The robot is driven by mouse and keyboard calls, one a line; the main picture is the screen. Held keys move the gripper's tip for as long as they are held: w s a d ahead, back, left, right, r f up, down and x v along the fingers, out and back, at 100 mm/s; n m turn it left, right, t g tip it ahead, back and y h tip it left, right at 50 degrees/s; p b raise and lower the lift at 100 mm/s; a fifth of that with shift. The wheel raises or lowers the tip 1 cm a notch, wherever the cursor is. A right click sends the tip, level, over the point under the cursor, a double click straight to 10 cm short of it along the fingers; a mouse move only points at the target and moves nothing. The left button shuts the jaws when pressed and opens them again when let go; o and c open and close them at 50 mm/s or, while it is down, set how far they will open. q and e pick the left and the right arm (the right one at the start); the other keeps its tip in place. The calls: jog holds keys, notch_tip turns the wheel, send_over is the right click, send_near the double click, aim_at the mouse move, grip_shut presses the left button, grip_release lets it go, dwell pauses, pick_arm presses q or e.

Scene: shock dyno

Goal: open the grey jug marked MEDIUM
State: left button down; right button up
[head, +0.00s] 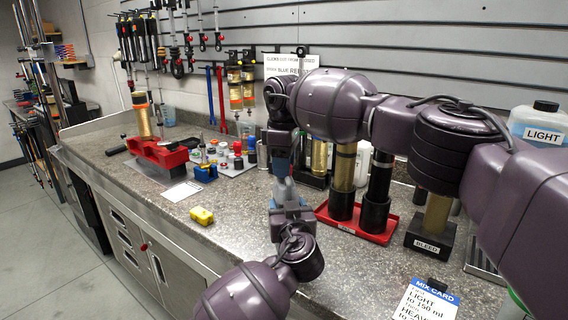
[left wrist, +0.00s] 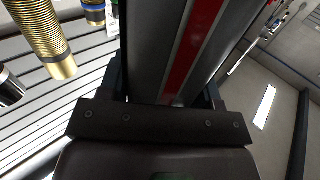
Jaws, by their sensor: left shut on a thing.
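My left gripper (head: 290,212) comes up from the bottom of the head view and is shut on a grey body, which looks like the grey jug (head: 284,190). In the left wrist view the held jug (left wrist: 150,50) is dark grey with a red stripe, between the two fingers. No MEDIUM marking can be read. In the head view most of the jug is hidden by the grippers. My right gripper (head: 282,165) points down directly above it, very close. Its fingers and the jug's cap cannot be made out.
A red tray (head: 345,229) with tall cylinders stands right of the grippers. A LIGHT jug (head: 540,125), a BLEED block (head: 428,240) and a mix card (head: 428,300) are farther right. A yellow block (head: 201,216) lies left. The counter's front left is mostly clear.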

jog(key=shift+c, duration=1.1)
jog(key=n, duration=1.8)
jog(key=shift+n, duration=0.4)
jog(key=n, duration=2.1)
jog(key=shift+r, duration=0.1)
jog(key=n, duration=1.3)
jog(key=shift+r, duration=0.3)
jog(key=shift+r, duration=0.35)
